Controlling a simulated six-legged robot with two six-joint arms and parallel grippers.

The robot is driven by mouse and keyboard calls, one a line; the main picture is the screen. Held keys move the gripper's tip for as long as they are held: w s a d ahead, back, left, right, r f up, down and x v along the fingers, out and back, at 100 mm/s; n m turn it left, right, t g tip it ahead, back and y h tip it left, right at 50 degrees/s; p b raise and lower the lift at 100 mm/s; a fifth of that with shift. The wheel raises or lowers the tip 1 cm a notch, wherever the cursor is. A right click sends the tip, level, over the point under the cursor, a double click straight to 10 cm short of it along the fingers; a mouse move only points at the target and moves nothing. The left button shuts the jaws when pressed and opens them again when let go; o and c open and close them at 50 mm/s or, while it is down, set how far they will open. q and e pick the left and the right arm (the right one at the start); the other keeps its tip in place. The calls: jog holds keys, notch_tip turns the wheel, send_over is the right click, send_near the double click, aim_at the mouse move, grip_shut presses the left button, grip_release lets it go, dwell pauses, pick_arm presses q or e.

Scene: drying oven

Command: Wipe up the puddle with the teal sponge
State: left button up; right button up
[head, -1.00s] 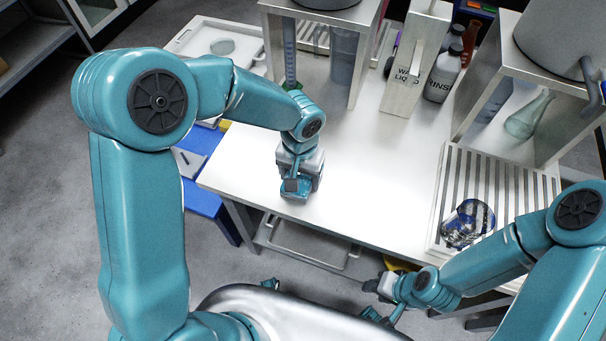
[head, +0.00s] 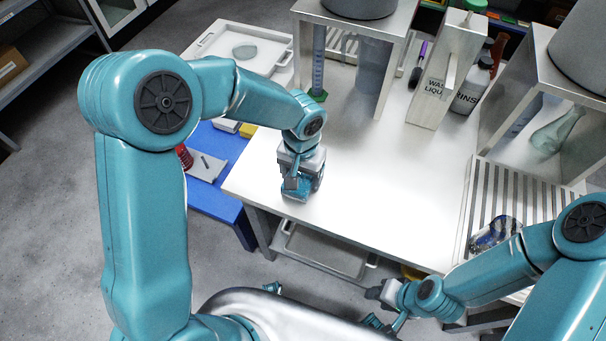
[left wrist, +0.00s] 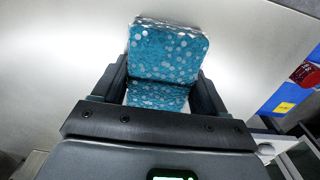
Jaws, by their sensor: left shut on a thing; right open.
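The teal sponge (head: 294,194), speckled with pale dots, is between the fingers of my left gripper (head: 301,178), over the front left part of the white table (head: 385,190). In the left wrist view the sponge (left wrist: 165,52) sticks out past the two dark fingers of the left gripper (left wrist: 160,90). I cannot tell whether it touches the tabletop. I cannot make out a puddle on the bright tabletop. My right gripper (head: 374,307) is open and empty, low by the table's front edge.
A slatted rack (head: 490,205) holding a shiny glass item (head: 494,232) is at the right. A white tray (head: 207,40) and blue table (head: 215,205) are left. The table's middle is clear.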

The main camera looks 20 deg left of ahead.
pick_arm(q)
jog(key=shift+a, duration=0.4)
jog(key=shift+a+r+p, duration=0.15)
jog(key=shift+r+p, duration=0.1)
jog(key=shift+p, duration=0.05)
jog(key=shift+r, duration=0.7)
jog(key=shift+d+r+p, duration=0.2)
jog(key=shift+d+p, duration=0.05)
jog(key=shift+p, duration=0.15)
jog(key=shift+r+p, duration=0.35)
jog(key=shift+r, duration=0.2)
notch_tip(320, 180, up, 5)
jog(key=p, duration=0.3)
jog(key=shift+f, duration=0.15)
pick_arm(e)
jog(key=r, duration=0.5)
jog(key=shift+s+d+r, duration=0.2)
jog(key=shift+d, duration=0.05)
pick_arm(q)
jog(key=shift+f, duration=0.1)
